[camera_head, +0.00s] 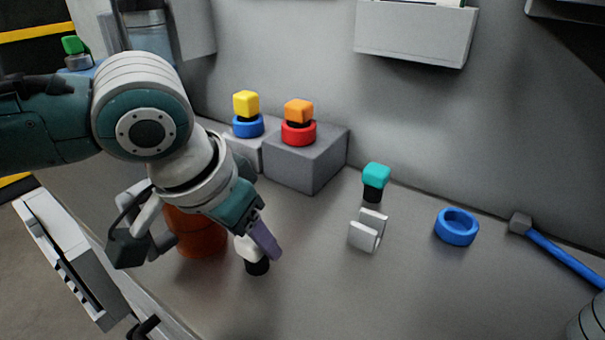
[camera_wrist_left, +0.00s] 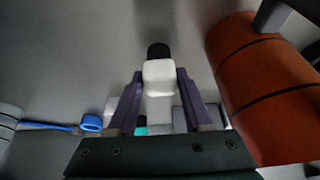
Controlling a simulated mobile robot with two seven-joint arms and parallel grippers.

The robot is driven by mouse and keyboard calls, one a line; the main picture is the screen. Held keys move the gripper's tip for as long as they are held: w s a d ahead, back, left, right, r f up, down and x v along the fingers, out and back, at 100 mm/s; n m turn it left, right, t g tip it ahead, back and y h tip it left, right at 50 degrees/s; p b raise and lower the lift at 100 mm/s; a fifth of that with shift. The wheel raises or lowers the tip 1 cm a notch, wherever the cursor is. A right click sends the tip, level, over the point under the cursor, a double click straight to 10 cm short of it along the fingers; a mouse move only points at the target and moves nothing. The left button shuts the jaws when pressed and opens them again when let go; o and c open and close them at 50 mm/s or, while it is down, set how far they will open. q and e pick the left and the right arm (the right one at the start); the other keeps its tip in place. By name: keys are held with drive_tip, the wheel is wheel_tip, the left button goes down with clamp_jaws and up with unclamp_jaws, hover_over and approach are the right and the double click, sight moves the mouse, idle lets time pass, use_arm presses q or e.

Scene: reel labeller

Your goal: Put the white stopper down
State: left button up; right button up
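The white stopper has a white cap (camera_head: 246,250) and a black lower end (camera_head: 257,268). It is upright, low over the grey bench top, and I cannot tell whether its lower end touches the bench. My left gripper (camera_head: 262,240) has its purple fingers on either side of the cap. In the left wrist view the cap (camera_wrist_left: 159,77) sits between the two fingertips (camera_wrist_left: 160,85), which appear closed on it, and the black end points away. The gripper hides part of the stopper in the head view. My right gripper is not in view.
An orange-brown cylinder (camera_head: 198,235) stands close beside the gripper. A teal stopper (camera_head: 375,180), a white clip-like holder (camera_head: 366,234), a blue ring (camera_head: 457,227) and a blue-handled hammer (camera_head: 560,255) lie rightward. Yellow (camera_head: 246,105) and orange (camera_head: 298,110) stoppers sit in rings on grey blocks.

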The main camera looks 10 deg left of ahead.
use_arm(q)
drive_tip(key=o, duration=0.3)
drive_tip(key=p+v, duration=0.3)
drive_tip(key=v, duration=0.9)
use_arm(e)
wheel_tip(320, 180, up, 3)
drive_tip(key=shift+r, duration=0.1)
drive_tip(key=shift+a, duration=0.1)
use_arm(q)
drive_tip(key=s+d+f+h, duration=0.2)
drive_tip(key=s+d+f, duration=0.1)
drive_tip(key=s+d, duration=0.35)
drive_tip(key=s+a+f+y, duration=0.1)
drive_tip(key=s+a, duration=0.2)
drive_tip(key=s+a+f+n+y, duration=0.1)
drive_tip(key=s+a, duration=0.2)
drive_tip(key=s, duration=0.1)
drive_tip(key=s+a+f+n+y, duration=0.1)
drive_tip(key=s+a+f, duration=0.1)
drive_tip(key=s+a, duration=0.1)
drive_tip(key=shift+s+a+g, duration=0.2)
drive_tip(key=shift+s+g, duration=0.05)
drive_tip(key=shift+g, duration=0.05)
